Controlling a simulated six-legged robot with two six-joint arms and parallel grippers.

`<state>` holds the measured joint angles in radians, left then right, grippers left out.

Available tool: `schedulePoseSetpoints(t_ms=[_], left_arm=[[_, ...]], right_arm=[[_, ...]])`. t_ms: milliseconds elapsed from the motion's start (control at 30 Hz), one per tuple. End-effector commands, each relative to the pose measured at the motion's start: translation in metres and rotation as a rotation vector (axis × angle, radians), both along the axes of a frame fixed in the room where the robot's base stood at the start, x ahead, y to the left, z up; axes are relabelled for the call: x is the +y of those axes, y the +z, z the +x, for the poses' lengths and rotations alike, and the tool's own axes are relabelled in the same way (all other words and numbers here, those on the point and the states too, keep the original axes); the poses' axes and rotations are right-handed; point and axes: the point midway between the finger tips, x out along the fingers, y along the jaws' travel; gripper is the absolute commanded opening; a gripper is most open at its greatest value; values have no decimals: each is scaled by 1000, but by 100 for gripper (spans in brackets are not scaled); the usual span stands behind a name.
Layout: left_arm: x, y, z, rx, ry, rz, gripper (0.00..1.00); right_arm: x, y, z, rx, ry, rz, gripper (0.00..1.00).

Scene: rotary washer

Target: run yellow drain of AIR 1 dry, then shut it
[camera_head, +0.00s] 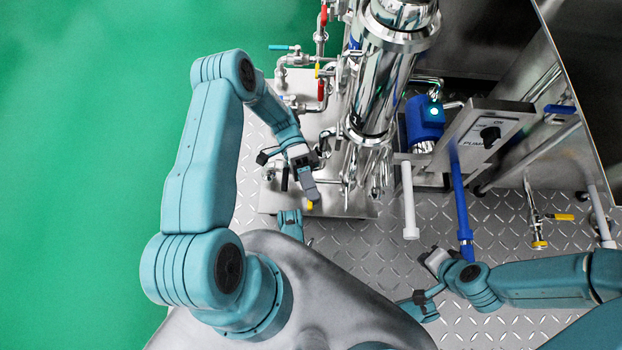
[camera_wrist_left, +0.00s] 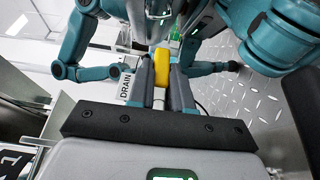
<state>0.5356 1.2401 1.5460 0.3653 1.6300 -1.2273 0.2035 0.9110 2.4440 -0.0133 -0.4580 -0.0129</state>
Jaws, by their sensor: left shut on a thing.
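My left gripper (camera_head: 309,196) reaches down beside the pipework, left of the steel column. It is shut on a yellow drain handle (camera_head: 310,205), mostly hidden by the fingers. In the left wrist view the yellow handle (camera_wrist_left: 161,67) sits between the two fingers of the left gripper (camera_wrist_left: 160,80), beside a white label reading DRAIN (camera_wrist_left: 126,86). The drain's outlet and any flow are hidden. No AIR 1 label is readable. My right gripper (camera_head: 430,275) is low at the right, apart from the pipework; its jaw opening is unclear.
A polished steel column (camera_head: 385,70) stands behind the left gripper. Red-handled valves (camera_head: 323,15) and a blue handle (camera_head: 284,47) are at upper left. A pump switch box (camera_head: 490,132) and another yellow-handled valve (camera_head: 563,217) stand right. Diamond-plate floor is open in front.

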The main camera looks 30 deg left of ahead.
Motion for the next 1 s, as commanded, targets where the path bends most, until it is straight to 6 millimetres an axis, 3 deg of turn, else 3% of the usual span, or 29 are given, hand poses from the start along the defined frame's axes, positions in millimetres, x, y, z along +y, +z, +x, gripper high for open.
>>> schedulePoseSetpoints(t_ms=[333,367,433,767,1000], left_arm=[[0,1,0,9,1,-4,0],[0,1,0,9,1,-4,23],[0,1,0,9,0,-4,45],[1,1,1,5,1,-2,45],[29,0,22,3,2,-1,45]], right_arm=[[0,0,0,0,0,0,0],[0,0,0,0,0,0,0],[0,0,0,0,0,0,0],[0,1,0,1,0,0,0],[1,5,-3,11,1,3,0]])
